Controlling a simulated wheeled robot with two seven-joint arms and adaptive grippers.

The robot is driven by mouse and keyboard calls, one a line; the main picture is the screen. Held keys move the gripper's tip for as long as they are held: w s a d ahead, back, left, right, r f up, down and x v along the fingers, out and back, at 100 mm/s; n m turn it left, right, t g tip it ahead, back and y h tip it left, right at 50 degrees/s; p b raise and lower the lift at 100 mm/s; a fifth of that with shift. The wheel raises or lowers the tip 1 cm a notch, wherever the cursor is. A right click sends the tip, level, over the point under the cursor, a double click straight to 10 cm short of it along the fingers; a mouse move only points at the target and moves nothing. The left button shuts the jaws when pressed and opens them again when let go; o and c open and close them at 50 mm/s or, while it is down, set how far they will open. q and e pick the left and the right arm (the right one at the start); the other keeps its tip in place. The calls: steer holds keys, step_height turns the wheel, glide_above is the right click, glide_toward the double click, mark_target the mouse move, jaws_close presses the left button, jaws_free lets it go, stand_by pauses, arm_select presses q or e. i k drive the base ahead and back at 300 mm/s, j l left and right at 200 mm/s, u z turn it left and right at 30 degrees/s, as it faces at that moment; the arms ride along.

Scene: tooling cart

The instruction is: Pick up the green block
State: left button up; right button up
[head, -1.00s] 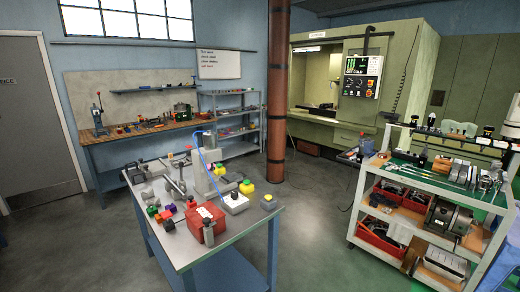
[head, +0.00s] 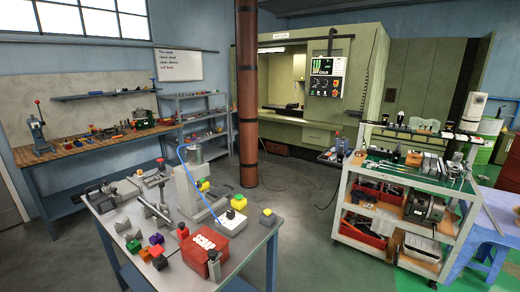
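A small green block (head: 133,246) sits near the left front part of the grey-topped table (head: 240,250). It stands in a small group with a purple block (head: 156,239), an orange block (head: 145,254) and a red and dark piece (head: 158,256). A grey angled block lies just behind it. Neither of my grippers shows in the head view.
A red scrap box (head: 205,250) stands right of the blocks on the same table. A grey machine with a blue hose (head: 190,190) rises behind them. A loaded tool cart (head: 400,200) stands at the right. Open floor (head: 310,225) lies between table and cart.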

mark_target(132, 249)
steer(key=i+j+z, duration=0.15)
steer(key=j+z, duration=0.15)
steer(key=j, duration=0.5)
steer(key=j+z, duration=0.3)
steer(key=j, duration=0.55)
steer(key=j+z, duration=0.3)
steer(key=j, duration=0.55)
steer(key=k+j+z, duration=0.1)
steer(key=j+z, duration=0.2)
steer(key=j, duration=0.5)
